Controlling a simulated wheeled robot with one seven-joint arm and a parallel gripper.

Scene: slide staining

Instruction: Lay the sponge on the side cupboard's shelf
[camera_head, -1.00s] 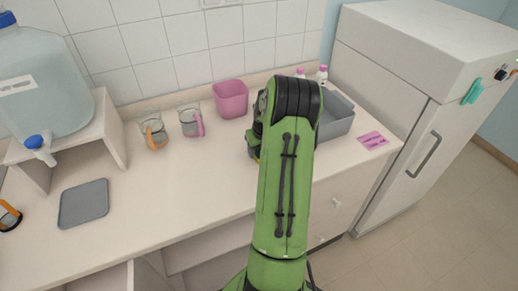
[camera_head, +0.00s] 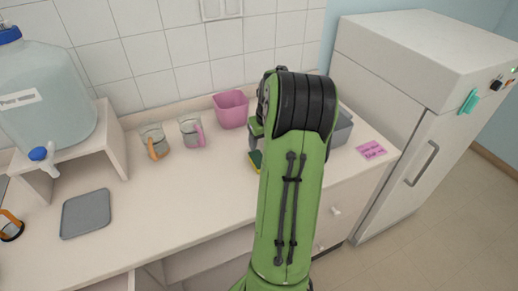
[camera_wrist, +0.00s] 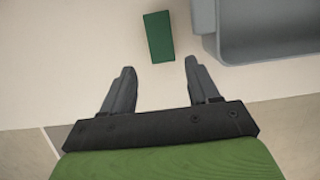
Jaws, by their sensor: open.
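The sponge, dark green on top with a yellow side, lies on the counter; it shows in the wrist view (camera_wrist: 158,37) and partly in the head view (camera_head: 255,161), where my arm covers the rest of it. My gripper (camera_wrist: 162,78) is open and empty in the wrist view, with the sponge just beyond its fingertips and apart from them. In the head view my gripper is mostly hidden behind my green arm. I cannot tell which opening is the side cupboard's shelf.
A grey basin (camera_head: 342,128) stands right of the sponge, also in the wrist view (camera_wrist: 262,45). A pink container (camera_head: 231,110) and two glass mugs (camera_head: 154,142) (camera_head: 191,131) stand behind. A grey tray (camera_head: 86,209) lies left. A white fridge (camera_head: 420,130) stands right. The counter's left middle is clear.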

